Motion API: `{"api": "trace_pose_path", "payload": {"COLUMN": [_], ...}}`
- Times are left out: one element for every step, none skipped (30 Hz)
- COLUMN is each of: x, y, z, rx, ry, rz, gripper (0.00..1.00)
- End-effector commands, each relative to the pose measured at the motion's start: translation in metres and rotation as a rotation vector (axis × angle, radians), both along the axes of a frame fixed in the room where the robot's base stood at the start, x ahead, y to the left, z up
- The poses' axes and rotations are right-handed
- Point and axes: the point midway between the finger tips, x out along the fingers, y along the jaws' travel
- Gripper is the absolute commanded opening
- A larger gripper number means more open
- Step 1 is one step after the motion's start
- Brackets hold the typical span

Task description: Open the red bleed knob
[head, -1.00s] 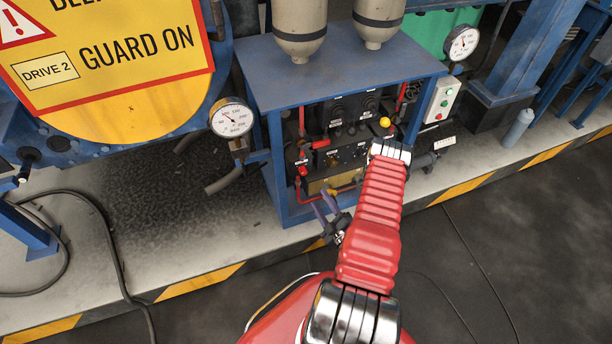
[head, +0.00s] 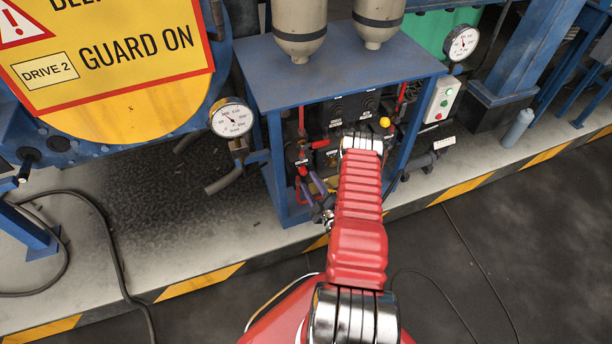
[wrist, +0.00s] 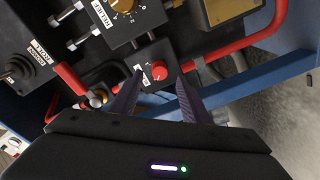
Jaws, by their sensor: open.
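The red bleed knob (wrist: 159,71) is a small round knob on a black block in the wrist view, with a white label beside it. My gripper (wrist: 158,84) is open, and its two dark fingers point at the panel, one on each side of the knob in the picture. I cannot tell how much depth lies between the fingertips and the knob. In the head view my gripper (head: 316,190) is at the lower left of the panel, partly behind my red arm. The knob is not clearly visible there.
Around the knob are a red lever (wrist: 70,78), a black box with an orange dial (wrist: 122,6), a black joystick (wrist: 18,68) and a red pipe (wrist: 235,45). The blue cabinet frame (head: 274,170) borders the panel. A gauge (head: 231,120) stands left of it.

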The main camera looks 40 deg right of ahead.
Motion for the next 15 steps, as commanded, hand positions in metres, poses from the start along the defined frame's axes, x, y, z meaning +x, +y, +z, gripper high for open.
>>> {"api": "trace_pose_path", "payload": {"x": [0.009, 0.013, 0.019, 0.022, 0.026, 0.031, 0.034, 0.036, 0.039, 0.041, 0.043, 0.044, 0.045, 0.045, 0.045], "y": [-0.001, -0.002, -0.004, -0.005, -0.006, -0.008, -0.009, -0.01, -0.011, -0.011, -0.012, -0.012, -0.012, -0.012, -0.012], "z": [0.0, 0.0, 0.001, 0.001, 0.0, 0.0, 0.0, 0.0, 0.0, 0.0, 0.0, 0.0, 0.0, 0.0, 0.0], "rx": [-0.001, -0.002, -0.003, -0.001, -0.001, -0.001, -0.001, -0.001, -0.001, -0.001, -0.001, 0.0, 0.0, 0.001, 0.001], "ry": [-0.001, -0.001, -0.002, -0.001, -0.001, -0.001, -0.001, -0.001, 0.0, 0.0, 0.001, 0.0, 0.001, 0.001, 0.001], "rz": [0.004, 0.004, 0.002, 0.002, 0.003, 0.002, 0.002, 0.002, 0.001, 0.001, 0.001, 0.001, 0.001, 0.001, 0.001], "gripper": [0.43, 0.43, 0.43, 0.43, 0.43, 0.43, 0.43, 0.43, 0.43, 0.43, 0.43, 0.43, 0.43, 0.43, 0.43]}}
